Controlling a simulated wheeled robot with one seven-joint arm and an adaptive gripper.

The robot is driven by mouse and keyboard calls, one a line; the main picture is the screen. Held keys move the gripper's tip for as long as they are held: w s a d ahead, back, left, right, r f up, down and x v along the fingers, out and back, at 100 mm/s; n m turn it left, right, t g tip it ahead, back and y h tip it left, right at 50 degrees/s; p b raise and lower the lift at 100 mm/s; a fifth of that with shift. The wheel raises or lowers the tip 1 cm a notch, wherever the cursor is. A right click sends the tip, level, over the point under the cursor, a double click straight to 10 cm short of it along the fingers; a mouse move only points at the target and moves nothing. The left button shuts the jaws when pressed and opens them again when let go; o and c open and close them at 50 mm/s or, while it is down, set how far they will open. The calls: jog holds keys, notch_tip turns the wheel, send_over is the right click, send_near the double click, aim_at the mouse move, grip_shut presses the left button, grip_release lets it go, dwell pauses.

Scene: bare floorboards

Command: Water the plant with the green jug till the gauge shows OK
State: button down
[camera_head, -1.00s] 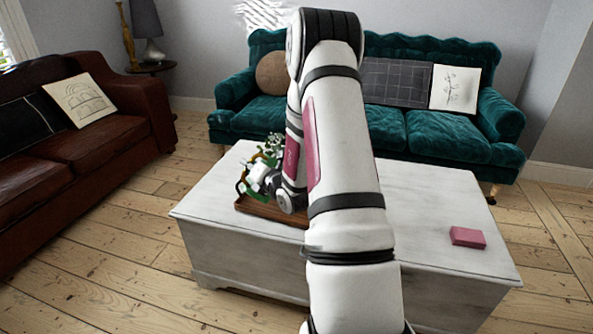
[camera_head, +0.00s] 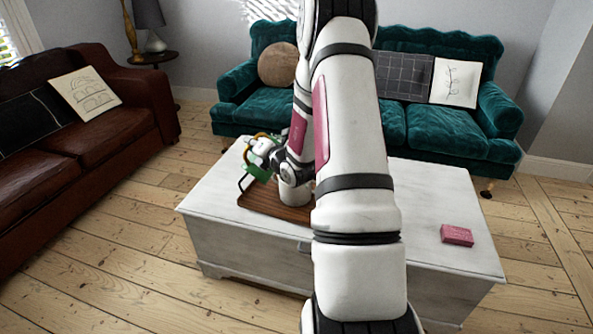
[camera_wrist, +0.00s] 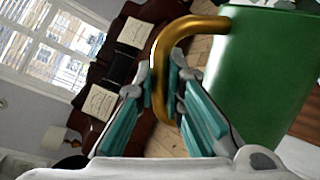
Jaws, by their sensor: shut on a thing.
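The green jug (camera_wrist: 255,75) fills the right of the wrist view, with a gold handle (camera_wrist: 196,24). My gripper (camera_wrist: 166,80) is shut on that handle. In the head view, my gripper (camera_head: 263,150) holds the jug (camera_head: 257,173) above the left part of the table; only a small green part of it shows. The jug looks tilted in the wrist view, but that camera is tilted too. I cannot see water or the spout. The plant's leaves and the gauge cannot be made out behind my arm.
A wooden tray (camera_head: 262,203) lies on the white table (camera_head: 430,200). A pink block (camera_head: 457,235) sits at the table's right. A teal sofa (camera_head: 450,135) stands behind, a brown sofa (camera_head: 95,140) at left. My arm hides the table's middle.

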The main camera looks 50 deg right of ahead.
jog(key=shift+d+r+m+p, duration=0.3)
jog(key=shift+d+r+p, duration=0.15)
jog(key=shift+p, duration=0.2)
jog(key=shift+w+d+r+p, duration=0.1)
jog(key=shift+d+r+p, duration=0.05)
jog(key=shift+d+p, duration=0.2)
jog(key=shift+a+f+b, duration=0.15)
jog(key=shift+f+b, duration=0.1)
jog(key=shift+b, duration=0.15)
jog(key=a+f+b, duration=0.1)
jog(key=f+b, duration=0.2)
jog(key=f+n+b, duration=0.1)
jog(key=f+b, duration=0.3)
jog(key=a+f+n+b, duration=0.1)
jog(key=f+b, duration=0.3)
jog(key=shift+w+a+f, duration=0.25)
jog(key=shift+a, duration=0.1)
jog(key=f+b, duration=0.1)
jog(key=a+f+n+b, duration=0.1)
jog(key=b, duration=0.1)
jog(key=shift+a+n+h, duration=0.3)
dwell(1.1)
